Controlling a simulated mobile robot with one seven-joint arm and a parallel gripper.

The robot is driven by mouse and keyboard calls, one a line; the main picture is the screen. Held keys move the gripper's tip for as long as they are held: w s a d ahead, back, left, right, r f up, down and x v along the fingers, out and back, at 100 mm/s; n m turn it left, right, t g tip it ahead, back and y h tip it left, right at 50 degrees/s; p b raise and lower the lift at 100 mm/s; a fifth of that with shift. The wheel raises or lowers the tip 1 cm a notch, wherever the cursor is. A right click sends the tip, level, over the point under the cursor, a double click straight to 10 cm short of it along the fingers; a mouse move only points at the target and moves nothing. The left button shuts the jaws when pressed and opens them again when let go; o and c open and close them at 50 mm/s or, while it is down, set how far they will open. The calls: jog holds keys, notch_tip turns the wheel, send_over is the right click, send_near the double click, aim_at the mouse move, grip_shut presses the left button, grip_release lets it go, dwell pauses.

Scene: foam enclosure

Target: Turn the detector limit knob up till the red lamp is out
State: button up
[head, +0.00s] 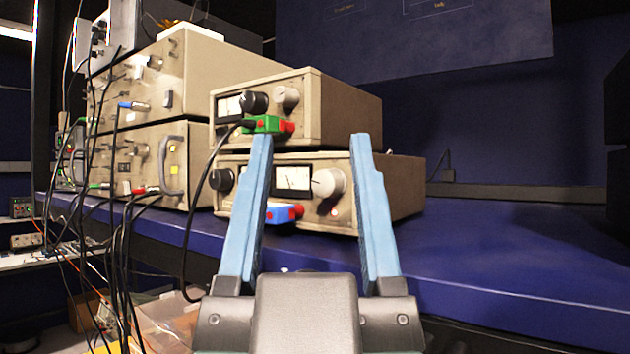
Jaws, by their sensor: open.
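Two beige instrument units are stacked on the blue bench. The lower unit (400,190) has a pale round knob (327,182) at the right of its lit meter (293,177). A small pale-pink spot, perhaps a lamp (334,211), shows below that knob; I cannot tell if it is lit. The upper unit (345,108) has a black knob (254,102) and a pale knob (287,96). No label is readable, so I cannot tell which is the detector limit knob. My gripper (311,138) is open and empty, its blue fingers on either side of the lower knob in the picture, seemingly nearer me.
Green (262,124) and blue (279,214) connectors with red ends stick out from the two units. Black cables hang at the left before larger stacked instruments (195,75). The blue bench top (490,245) is clear at the right.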

aim_at(322, 183)
jog(key=w+a+m+g+h+p, duration=0.1)
jog(key=w+a+g+h+p, duration=0.3)
jog(key=a+g+h, duration=0.15)
jog(key=s+a+m+g+h+p, duration=0.25)
jog(key=s+m+g+h, duration=0.25)
jog(key=s+g, duration=0.25)
jog(key=shift+t, duration=0.3)
jog(key=x, duration=0.8)
jog(key=f+x, duration=0.1)
jog(key=x, duration=0.3)
jog(key=shift+w+d+f, duration=0.1)
jog(key=shift+w+d, duration=0.1)
jog(key=shift+d, duration=0.25)
jog(key=shift+c, duration=0.3)
grip_shut()
